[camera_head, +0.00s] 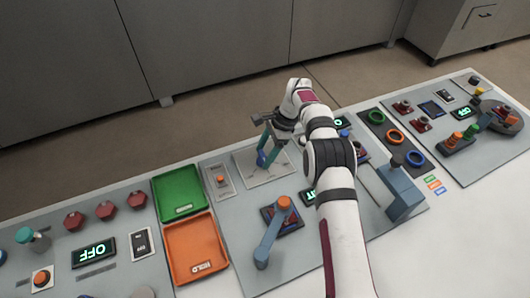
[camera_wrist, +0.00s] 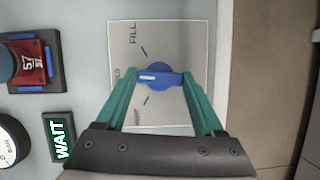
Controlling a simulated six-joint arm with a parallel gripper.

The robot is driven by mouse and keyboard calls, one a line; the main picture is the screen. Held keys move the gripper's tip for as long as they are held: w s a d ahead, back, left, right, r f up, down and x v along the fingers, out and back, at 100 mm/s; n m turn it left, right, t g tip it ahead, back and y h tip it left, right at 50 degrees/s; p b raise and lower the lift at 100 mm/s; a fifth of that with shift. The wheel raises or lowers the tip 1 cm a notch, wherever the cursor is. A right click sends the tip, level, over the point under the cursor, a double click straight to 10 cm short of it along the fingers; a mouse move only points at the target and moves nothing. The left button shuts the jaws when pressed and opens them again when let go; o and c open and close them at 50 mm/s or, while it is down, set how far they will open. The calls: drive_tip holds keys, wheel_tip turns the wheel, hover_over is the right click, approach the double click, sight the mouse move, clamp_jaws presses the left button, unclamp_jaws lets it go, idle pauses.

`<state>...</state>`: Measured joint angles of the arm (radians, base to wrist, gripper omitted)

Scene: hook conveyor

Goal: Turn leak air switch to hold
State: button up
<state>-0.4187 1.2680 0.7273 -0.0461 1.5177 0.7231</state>
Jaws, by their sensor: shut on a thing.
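The leak air switch is a blue knob (camera_wrist: 160,78) on a pale square plate (camera_wrist: 182,33), seen in the wrist view. Its long axis lies roughly across the picture, between two black tick marks. FILL is printed by the upper tick; a middle label and a lower label are partly hidden by a finger. My gripper (camera_wrist: 160,74) has its teal fingers shut on the two ends of the knob. In the head view my gripper (camera_head: 269,148) reaches down over the plate (camera_head: 245,160), and the blue knob (camera_head: 261,159) shows between the fingers.
Left of the plate are a small orange button panel (camera_head: 220,180), a green tray (camera_head: 180,192) and an orange tray (camera_head: 195,248). A WAIT display (camera_wrist: 60,137) is near the gripper. Coloured rings (camera_head: 395,136) lie right.

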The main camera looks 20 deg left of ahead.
drive_tip(key=shift+n, duration=0.6)
drive_tip(key=o, duration=1.4)
drive_tip(key=shift+v, duration=3.75)
drive_tip(key=shift+w, duration=0.1)
